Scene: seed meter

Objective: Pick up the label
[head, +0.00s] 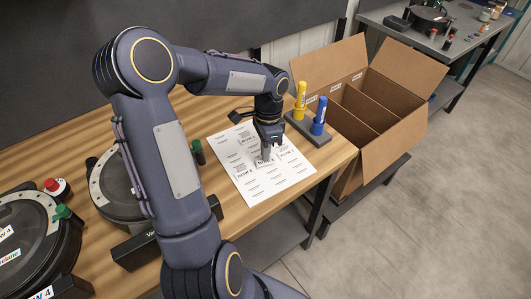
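A white sheet of labels (277,183) lies flat on the wooden table, with several printed row labels on it. My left gripper (266,160) points down over the middle of the sheet, with its fingertips at or just above one label (264,162). The gripper covers part of that label. I cannot tell whether the fingers are apart or closed on its edge. My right gripper is not in view.
A dark stand (309,128) holds a yellow marker (300,98) and a blue marker (319,118) right of the sheet. An open cardboard box (385,112) with compartments stands beyond the table (240,222). Round seed meters (30,245) sit at left.

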